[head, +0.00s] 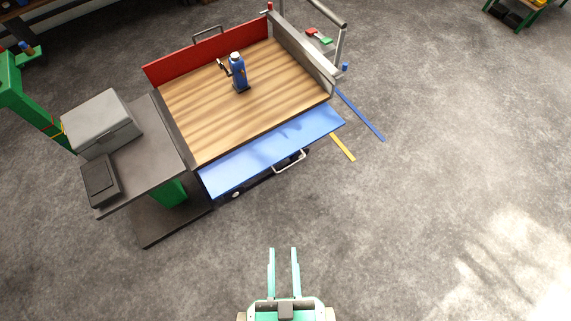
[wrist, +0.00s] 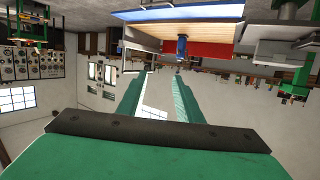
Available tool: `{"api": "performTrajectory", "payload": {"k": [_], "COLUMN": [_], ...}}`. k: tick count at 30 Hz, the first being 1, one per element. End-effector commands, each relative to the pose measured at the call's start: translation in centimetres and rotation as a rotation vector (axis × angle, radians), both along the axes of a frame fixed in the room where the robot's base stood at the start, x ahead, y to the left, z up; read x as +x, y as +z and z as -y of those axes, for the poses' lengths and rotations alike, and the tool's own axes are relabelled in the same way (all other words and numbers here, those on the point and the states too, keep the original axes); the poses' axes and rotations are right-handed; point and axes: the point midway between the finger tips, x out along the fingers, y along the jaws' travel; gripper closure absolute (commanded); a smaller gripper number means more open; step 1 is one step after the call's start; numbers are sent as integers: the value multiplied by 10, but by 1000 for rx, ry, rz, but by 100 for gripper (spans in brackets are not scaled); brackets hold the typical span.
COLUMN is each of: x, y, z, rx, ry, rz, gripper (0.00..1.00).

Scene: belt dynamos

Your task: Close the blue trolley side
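The blue trolley side (head: 270,151) is a flat panel with a metal handle (head: 290,162) on its outer edge. It is folded down along the near edge of the trolley's wooden deck (head: 245,95). In the wrist view the blue side (wrist: 180,12) shows at the top, in an upside-down picture. My gripper (head: 282,250) is open and empty, with two green fingers apart. It is below the blue side in the head view, over the bare floor and clear of the handle. The gripper also shows in the wrist view (wrist: 160,85).
A red side (head: 205,50) stands upright at the deck's far edge. A blue bottle-like object (head: 238,75) stands on the deck. A dark bench (head: 140,160) with a grey box (head: 102,122) adjoins on the left. Blue (head: 360,115) and yellow (head: 342,147) strips lie on the right floor. Floor around my gripper is clear.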

Motion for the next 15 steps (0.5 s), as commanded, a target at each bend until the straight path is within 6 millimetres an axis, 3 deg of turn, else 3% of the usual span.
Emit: {"api": "performTrajectory", "payload": {"k": [1, 3, 4, 15], "x": [3, 9, 12, 77], "y": [-9, -30, -41, -198], "z": [2, 7, 9, 34], "rx": [29, 102, 142, 831], "ry": [-20, -65, -90, -458], "rz": [-12, -39, -53, -239], "gripper": [81, 97, 100, 100]}}
